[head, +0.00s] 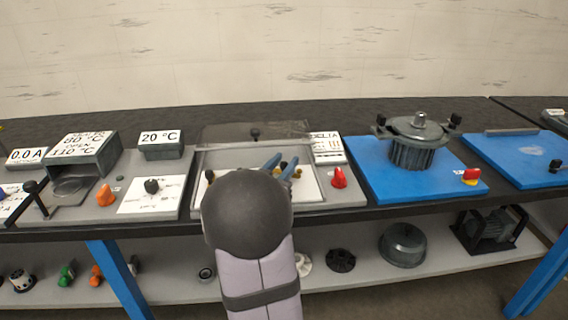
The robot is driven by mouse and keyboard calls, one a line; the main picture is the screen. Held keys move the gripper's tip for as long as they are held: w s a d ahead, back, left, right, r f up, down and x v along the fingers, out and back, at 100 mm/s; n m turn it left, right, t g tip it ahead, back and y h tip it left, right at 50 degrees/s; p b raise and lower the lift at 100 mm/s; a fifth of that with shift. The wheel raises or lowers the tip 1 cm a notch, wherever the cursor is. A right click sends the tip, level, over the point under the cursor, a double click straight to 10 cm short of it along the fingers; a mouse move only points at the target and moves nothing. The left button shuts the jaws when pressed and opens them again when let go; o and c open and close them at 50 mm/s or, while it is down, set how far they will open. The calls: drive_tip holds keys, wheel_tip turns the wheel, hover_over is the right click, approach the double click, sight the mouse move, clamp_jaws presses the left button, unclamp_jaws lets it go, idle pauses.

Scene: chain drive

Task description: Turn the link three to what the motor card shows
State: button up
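The motor card (326,147) stands behind the right end of the grey terminal tray (313,190) and reads DELTA at its top; its smaller lines are too small to read. Small brass and dark parts show in the tray at its left (210,176) and beside my fingers; I cannot tell which is link three. My gripper (281,169) is over the tray, with two blue fingers slanting up to the right, a gap between them. My dark round wrist hides most of the tray and whatever is between the lower fingers, so I cannot tell whether they hold anything.
A red knob (339,178) sits right of the tray, an orange knob (106,195) to its left. A clear raised cover (255,133) stands behind the tray. Display boxes stand at left.

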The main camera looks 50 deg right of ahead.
idle(0.3)
drive_tip(key=shift+v, duration=3.65)
